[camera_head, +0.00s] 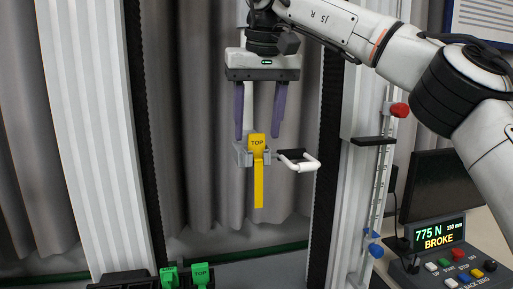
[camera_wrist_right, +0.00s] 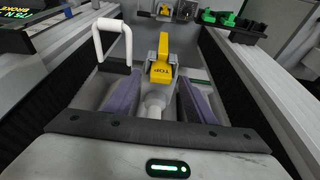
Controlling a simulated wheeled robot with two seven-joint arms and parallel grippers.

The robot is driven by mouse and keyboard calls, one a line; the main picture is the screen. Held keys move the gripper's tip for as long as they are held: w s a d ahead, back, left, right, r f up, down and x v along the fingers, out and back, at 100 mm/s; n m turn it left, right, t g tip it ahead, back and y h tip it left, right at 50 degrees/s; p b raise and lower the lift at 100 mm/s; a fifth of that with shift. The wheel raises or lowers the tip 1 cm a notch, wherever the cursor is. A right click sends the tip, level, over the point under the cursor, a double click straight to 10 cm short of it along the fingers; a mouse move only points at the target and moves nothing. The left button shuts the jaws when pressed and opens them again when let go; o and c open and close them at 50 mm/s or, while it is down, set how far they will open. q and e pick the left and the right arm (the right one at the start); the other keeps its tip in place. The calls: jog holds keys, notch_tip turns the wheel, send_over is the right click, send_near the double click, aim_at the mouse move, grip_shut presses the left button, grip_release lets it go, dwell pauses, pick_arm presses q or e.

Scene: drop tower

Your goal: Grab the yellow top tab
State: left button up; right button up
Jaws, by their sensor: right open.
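The yellow top tab (camera_head: 257,143), marked "TOP", sits at the upper end of a yellow strip (camera_head: 258,185) in a grey clamp (camera_head: 241,154) between the two columns. In the right wrist view the tab (camera_wrist_right: 162,72) shows ahead, roughly centred between the fingers. My right gripper (camera_head: 258,136) points down from above, its two purple fingers open and spread to either side of the tab's upper end. In the right wrist view its fingers (camera_wrist_right: 160,105) are apart with no grip on the tab. My left gripper is not in view.
A white handle (camera_head: 299,162) sticks out right of the clamp. Green tabs (camera_head: 201,275) stand in a black holder at the bottom. A control box (camera_head: 451,262) reading "775 N BROKE" is at lower right. Columns (camera_head: 100,140) flank the clamp.

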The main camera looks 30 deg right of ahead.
jog(key=shift+w+f, duration=0.1)
jog(key=shift+f, duration=0.2)
jog(key=c, duration=1.1)
jog(key=shift+r, duration=0.2)
